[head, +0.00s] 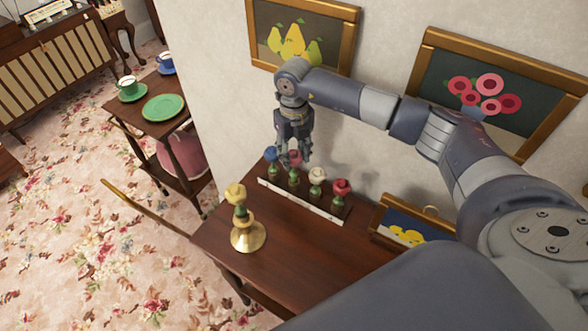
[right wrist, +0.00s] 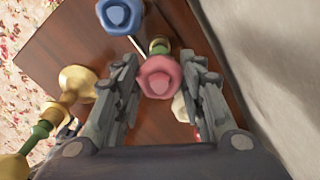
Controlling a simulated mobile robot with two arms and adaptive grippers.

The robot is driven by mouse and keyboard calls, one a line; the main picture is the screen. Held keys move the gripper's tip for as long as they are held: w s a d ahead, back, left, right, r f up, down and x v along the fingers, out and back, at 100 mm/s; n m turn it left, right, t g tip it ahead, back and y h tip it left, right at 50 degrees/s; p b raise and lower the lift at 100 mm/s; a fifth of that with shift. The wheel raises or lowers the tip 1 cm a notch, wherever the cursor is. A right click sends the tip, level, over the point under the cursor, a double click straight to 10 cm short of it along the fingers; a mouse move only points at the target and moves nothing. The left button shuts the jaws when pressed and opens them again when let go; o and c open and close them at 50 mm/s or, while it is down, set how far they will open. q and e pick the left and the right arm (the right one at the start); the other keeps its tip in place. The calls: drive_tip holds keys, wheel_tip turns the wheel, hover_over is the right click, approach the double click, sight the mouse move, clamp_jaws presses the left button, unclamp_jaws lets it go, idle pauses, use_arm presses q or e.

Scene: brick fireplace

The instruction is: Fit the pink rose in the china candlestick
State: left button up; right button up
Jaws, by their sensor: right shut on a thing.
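The pink rose (head: 295,157) is upright at the rack (head: 300,202), second from the left; whether its foot still touches the rack I cannot tell. My right gripper (head: 294,148) is above the rack, pointing down, its fingers shut on the pink rose. In the right wrist view the pink bloom (right wrist: 158,77) shows between the two fingers (right wrist: 163,95), with part of its green stem behind. No china candlestick can be made out. A brass candlestick (head: 248,238) with a yellow rose (head: 235,194) in it stands left of the rack. My left gripper is out of view.
A blue rose (head: 271,154), a white rose (head: 317,175) and a red rose (head: 341,187) flank the pink one. The wooden table (head: 290,246) is bare in front of the rack. A framed picture (head: 400,233) stands at the right, close to the wall.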

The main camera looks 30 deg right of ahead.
drive_tip(key=shift+r, duration=0.2)
drive_tip(key=shift+r+p, duration=0.7)
drive_tip(key=shift+r, duration=0.35)
